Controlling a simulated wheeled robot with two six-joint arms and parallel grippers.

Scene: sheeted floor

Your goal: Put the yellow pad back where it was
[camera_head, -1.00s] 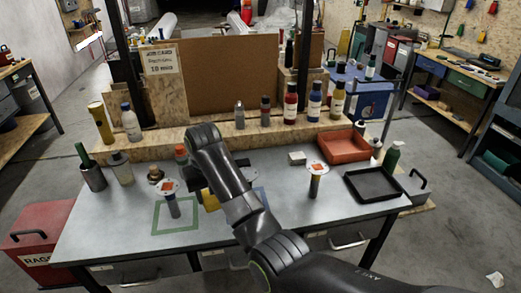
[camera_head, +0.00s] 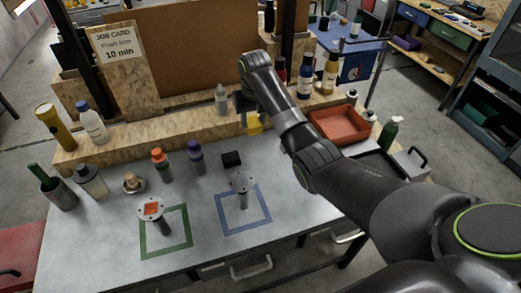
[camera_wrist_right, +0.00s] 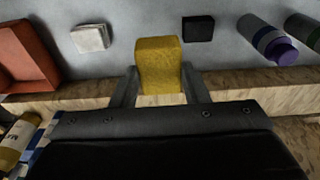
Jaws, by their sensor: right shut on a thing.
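The yellow pad (camera_head: 254,124) is between the jaws of my right gripper (camera_head: 247,110), near the back of the bench by the wooden ledge. In the right wrist view the yellow pad (camera_wrist_right: 159,66) stands out between both fingers, which are shut on it. A black pad (camera_head: 231,159) lies on the bench, nearer the front; it also shows in the wrist view (camera_wrist_right: 198,28). A white pad (camera_wrist_right: 90,38) shows in the wrist view, on the other side of the yellow pad; my arm hides it in the head view. My left gripper is out of view.
A grey-topped post (camera_head: 240,183) stands at the blue square (camera_head: 262,218), and an orange-marked post (camera_head: 151,209) at the green square (camera_head: 186,241). Orange-capped (camera_head: 161,165) and purple-capped (camera_head: 195,158) bottles stand left of the black pad. A red tray (camera_head: 338,125) is at right.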

